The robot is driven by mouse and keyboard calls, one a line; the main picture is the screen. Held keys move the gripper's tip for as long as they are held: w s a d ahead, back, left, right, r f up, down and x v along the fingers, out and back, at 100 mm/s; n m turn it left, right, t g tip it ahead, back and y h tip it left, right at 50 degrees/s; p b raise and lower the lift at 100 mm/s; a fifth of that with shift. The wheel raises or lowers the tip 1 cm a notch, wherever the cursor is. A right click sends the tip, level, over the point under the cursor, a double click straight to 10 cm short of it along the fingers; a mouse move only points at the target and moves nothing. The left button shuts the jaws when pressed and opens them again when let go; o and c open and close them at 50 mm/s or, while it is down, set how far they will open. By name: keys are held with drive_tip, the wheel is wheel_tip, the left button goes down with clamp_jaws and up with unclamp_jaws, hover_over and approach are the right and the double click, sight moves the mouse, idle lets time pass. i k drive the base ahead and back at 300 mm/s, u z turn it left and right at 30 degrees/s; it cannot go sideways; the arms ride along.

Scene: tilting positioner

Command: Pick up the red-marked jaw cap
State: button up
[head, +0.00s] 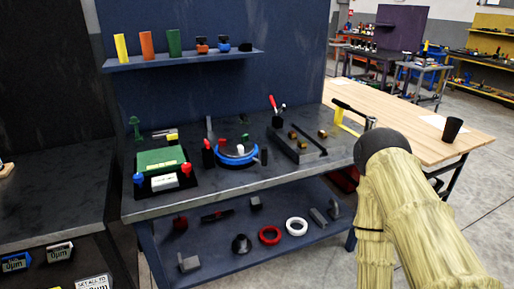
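I cannot single out the red-marked jaw cap with certainty at this size. A round fixture with a blue ring (236,158) stands mid-bench. Small pieces stand around it, including a dark upright piece with a red top (208,155) at its left and a red piece (221,143) on its back left. My arm, in a beige sleeve with a dark rounded joint, fills the right side of the head view. My gripper is not visible.
A green box (161,160) with red and blue knobs is left on the bench (205,188). A dark vise-like device (297,143) is to the right. A shelf (180,61) with coloured blocks hangs behind. The lower shelf holds a red ring (270,235), a white ring (297,226) and loose parts.

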sight(291, 134)
drive_tip(key=z, duration=0.95)
drive_tip(key=i, duration=1.9)
drive_tip(key=u, duration=1.7)
